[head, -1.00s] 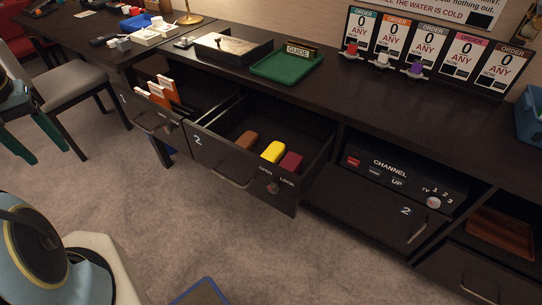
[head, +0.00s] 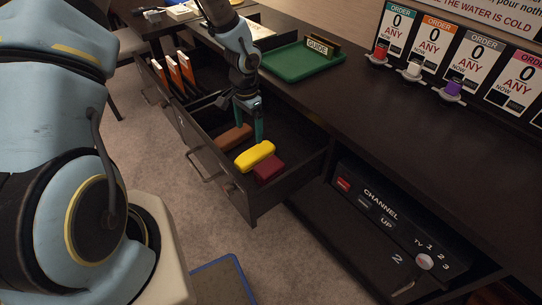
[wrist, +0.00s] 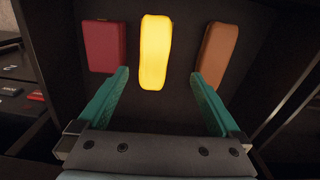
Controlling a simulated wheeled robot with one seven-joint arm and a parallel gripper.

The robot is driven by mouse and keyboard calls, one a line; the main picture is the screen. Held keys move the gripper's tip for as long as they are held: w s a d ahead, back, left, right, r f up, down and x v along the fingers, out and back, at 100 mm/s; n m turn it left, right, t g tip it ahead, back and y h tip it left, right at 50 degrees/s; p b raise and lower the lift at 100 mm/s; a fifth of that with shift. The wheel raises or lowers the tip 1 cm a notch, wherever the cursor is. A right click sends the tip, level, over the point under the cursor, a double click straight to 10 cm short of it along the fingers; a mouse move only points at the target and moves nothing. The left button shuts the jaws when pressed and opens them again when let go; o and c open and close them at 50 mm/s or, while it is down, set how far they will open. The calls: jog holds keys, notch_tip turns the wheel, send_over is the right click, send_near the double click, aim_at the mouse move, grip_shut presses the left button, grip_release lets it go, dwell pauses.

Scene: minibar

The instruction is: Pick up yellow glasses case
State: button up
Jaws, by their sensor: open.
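The yellow glasses case (head: 255,155) lies in the open drawer between a brown case (head: 233,137) and a dark red case (head: 268,170). In the wrist view the yellow case (wrist: 155,52) lies upright in the picture, ahead of and between my fingertips. My gripper (head: 250,122) is open and empty, pointing down into the drawer beside the brown and yellow cases. In the wrist view its teal fingers (wrist: 159,75) are spread wide, with the red case (wrist: 103,46) ahead on the left and the brown case (wrist: 216,48) ahead on the right.
The drawer's front panel (head: 207,158) and side walls surround the cases. The dark counter (head: 370,135) runs above and behind, with a green tray (head: 300,62) on it. A channel panel (head: 385,215) sits right of the drawer. Upright orange-and-white items (head: 175,75) stand in the drawer to the left.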

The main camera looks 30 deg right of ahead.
send_over(255, 152)
jog(key=f, duration=0.5)
jog(key=shift+w+f, duration=0.2)
jog(key=shift+f, duration=0.1)
jog(key=shift+s+f+p, duration=0.15)
jog(key=shift+f+p, duration=0.45)
jog(key=shift+f, duration=2.3)
jog(key=shift+c, duration=0.3)
jog(key=c, duration=1.4)
